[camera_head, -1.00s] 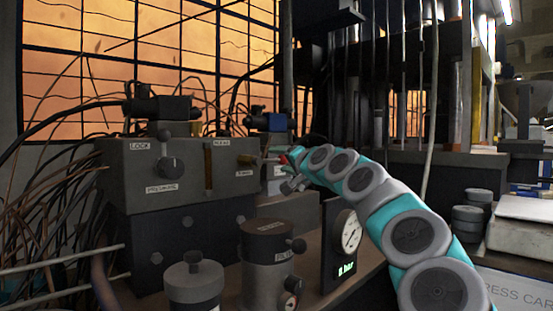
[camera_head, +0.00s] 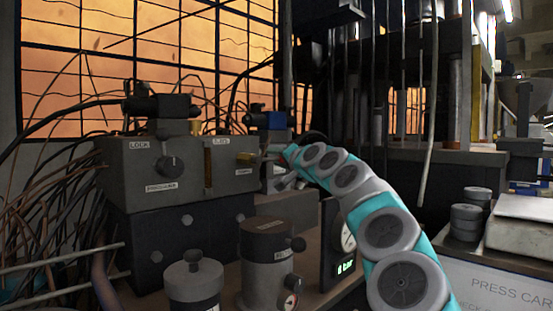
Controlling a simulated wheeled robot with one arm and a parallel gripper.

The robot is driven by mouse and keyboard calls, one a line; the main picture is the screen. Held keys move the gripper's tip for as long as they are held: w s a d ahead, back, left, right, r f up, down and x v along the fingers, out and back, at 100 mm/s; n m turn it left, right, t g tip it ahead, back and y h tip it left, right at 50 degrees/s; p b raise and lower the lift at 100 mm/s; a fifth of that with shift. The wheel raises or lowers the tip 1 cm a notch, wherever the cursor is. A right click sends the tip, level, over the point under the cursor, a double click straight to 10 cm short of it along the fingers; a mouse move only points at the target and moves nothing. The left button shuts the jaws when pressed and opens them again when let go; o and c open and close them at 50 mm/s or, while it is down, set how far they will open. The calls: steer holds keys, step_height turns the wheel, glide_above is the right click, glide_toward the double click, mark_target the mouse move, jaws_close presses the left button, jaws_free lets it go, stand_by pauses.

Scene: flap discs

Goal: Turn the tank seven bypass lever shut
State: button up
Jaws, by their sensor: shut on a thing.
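My arm reaches from the lower right to the right end of the grey valve block (camera_head: 128,170). My gripper (camera_head: 282,160) is at its tip, small and far off, and is shut. A thin lever (camera_head: 268,155) runs from beside the block to the gripper, with a small reddish patch where they meet. The jaws and the gripped part are mostly hidden, and no tank seven label can be read. A brass knob (camera_head: 246,158) on the block's face is left of the gripper, apart from it.
A round pressure gauge (camera_head: 347,236) above a green bar readout (camera_head: 346,267) is partly behind my arm. A grey cylinder (camera_head: 266,250) and a knobbed canister (camera_head: 194,287) stand in front. A dark knob (camera_head: 172,166) is on the block. Cables crowd the left.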

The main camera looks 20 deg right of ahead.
jaws_close()
stand_by(0.9)
